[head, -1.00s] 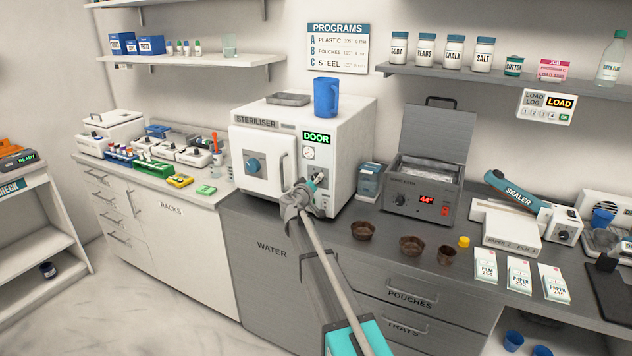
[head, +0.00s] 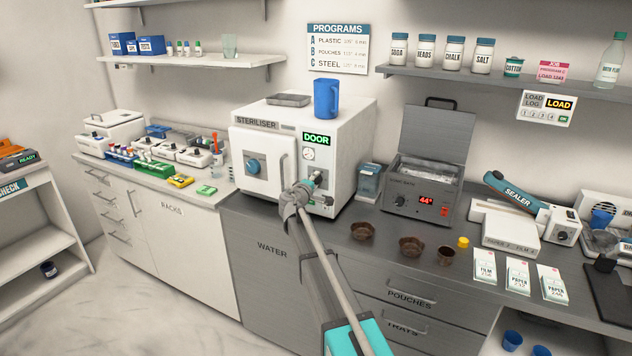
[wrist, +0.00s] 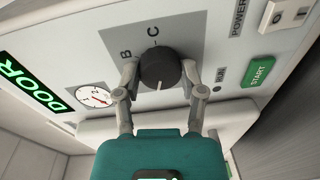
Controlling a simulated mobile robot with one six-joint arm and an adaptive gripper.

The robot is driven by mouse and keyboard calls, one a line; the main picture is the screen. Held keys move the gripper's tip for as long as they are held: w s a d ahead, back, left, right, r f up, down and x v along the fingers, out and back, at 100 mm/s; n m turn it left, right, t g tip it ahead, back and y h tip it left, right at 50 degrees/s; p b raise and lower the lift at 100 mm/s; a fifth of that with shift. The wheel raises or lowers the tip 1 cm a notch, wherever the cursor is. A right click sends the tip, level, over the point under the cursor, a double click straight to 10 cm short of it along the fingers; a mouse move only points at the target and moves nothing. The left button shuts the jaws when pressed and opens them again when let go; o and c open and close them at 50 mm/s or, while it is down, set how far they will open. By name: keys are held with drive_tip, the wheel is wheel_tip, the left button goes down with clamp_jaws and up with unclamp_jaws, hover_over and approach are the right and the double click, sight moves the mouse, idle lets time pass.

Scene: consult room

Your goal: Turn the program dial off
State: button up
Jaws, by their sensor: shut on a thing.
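The program dial (wrist: 160,69) is a black round knob with a white pointer mark on the steriliser's front panel. In the wrist view the letters B and C show beside it, and the pointer mark faces away from them, toward my gripper. My gripper (wrist: 159,75) is shut on the dial, one finger on each side. In the head view my gripper (head: 312,182) reaches the right part of the front of the white steriliser (head: 262,145) and hides the dial. The steriliser's display reads DOOR, and its door looks closed.
The panel also has a gauge (wrist: 93,96), a green START button (wrist: 258,71) and a POWER switch (wrist: 287,14) close to the dial. A blue jug (head: 326,98) and a grey tray (head: 288,99) stand on the steriliser. A water bath (head: 425,200) stands to its right.

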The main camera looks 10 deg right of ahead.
drive_tip(key=shift+n, duration=1.6)
drive_tip(key=o, duration=1.1)
drive_tip(key=shift+o, duration=0.2)
drive_tip(key=shift+s, duration=0.1)
